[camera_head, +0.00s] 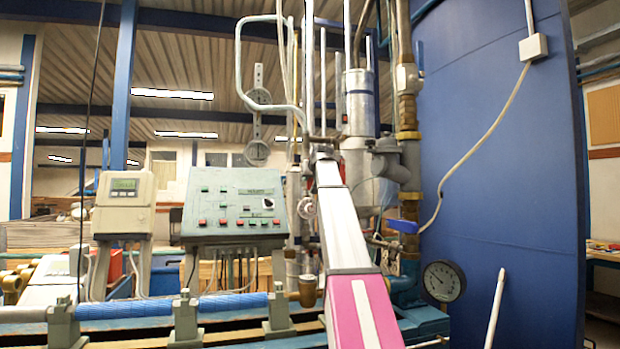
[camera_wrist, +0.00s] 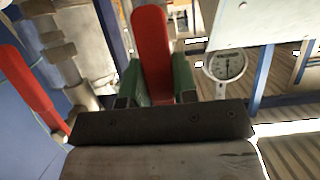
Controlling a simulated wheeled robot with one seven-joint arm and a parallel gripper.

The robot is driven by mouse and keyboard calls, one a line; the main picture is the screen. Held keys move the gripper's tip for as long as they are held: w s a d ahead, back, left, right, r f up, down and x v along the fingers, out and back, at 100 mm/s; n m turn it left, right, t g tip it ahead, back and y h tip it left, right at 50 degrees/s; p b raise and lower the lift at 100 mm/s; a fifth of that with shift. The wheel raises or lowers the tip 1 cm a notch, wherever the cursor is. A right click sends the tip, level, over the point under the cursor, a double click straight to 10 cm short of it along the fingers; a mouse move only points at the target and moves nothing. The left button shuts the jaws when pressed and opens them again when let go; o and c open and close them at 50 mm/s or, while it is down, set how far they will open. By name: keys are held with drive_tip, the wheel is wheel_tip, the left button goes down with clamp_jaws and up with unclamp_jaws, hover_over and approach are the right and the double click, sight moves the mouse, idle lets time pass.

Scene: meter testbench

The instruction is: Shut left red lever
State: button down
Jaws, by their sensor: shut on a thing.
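In the wrist view, a red lever (camera_wrist: 151,38) stands between the two green fingers of my gripper (camera_wrist: 158,84). The fingers are closed on it from both sides, and its rounded end sticks out beyond them. A second red lever (camera_wrist: 27,88) shows at the left edge of the wrist view, slanted and apart from my gripper, beside the blue panel. In the head view, my own white and pink arm reaches up to the pipework. Neither red lever can be made out there, and my fingers are hidden.
A green control box (camera_head: 236,206) and a beige meter unit (camera_head: 123,203) stand left of my arm. A dial gauge (camera_head: 443,282) and a large blue panel (camera_head: 510,180) are to its right. Grey pipes and a pump body (camera_head: 372,178) crowd the arm's far end.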

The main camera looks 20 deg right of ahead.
drive_tip(key=shift+d, duration=0.1)
drive_tip(key=d+r+n+t+h, duration=0.1)
drive_tip(key=d+r+n+h, duration=0.2)
drive_tip(key=n, duration=0.7)
drive_tip(key=shift+d+r+t+h, duration=0.4)
drive_tip(key=shift+d+h, duration=0.8)
drive_tip(key=shift+h, duration=0.2)
drive_tip(key=shift+r, duration=0.1)
drive_tip(key=c, duration=0.9)
unclamp_jaws()
drive_tip(key=shift+s, duration=0.1)
drive_tip(key=v, duration=1)
drive_tip(key=shift+s+a, duration=0.25)
